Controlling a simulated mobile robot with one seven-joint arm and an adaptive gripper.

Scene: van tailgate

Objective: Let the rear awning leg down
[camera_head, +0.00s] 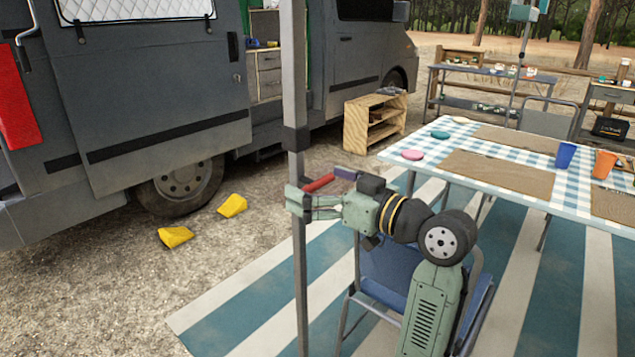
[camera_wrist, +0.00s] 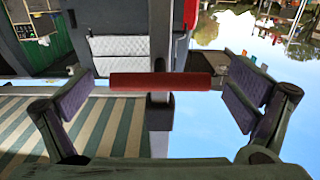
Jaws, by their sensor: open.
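The awning leg (camera_head: 297,262) is a grey upright pole with a dark collar (camera_head: 295,139). A red handle (camera_head: 319,183) sticks out sideways from it, below the collar in the head view. My gripper (camera_head: 299,203) is at the leg, level with the handle and just below it in the picture. In the wrist view, the red handle (camera_wrist: 160,82) lies crosswise between my open fingers (camera_wrist: 160,92). Its ends are near the two pads, with a gap at each side. The leg (camera_wrist: 160,141) runs behind the handle there. The leg's foot is out of view.
A blue folding chair (camera_head: 390,270) stands behind my arm. A table with a checked cloth (camera_head: 470,150) is at the right. The grey van (camera_head: 150,95) is at the left, with yellow wedges (camera_head: 175,237) on the gravel. A striped mat (camera_head: 270,305) covers the ground.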

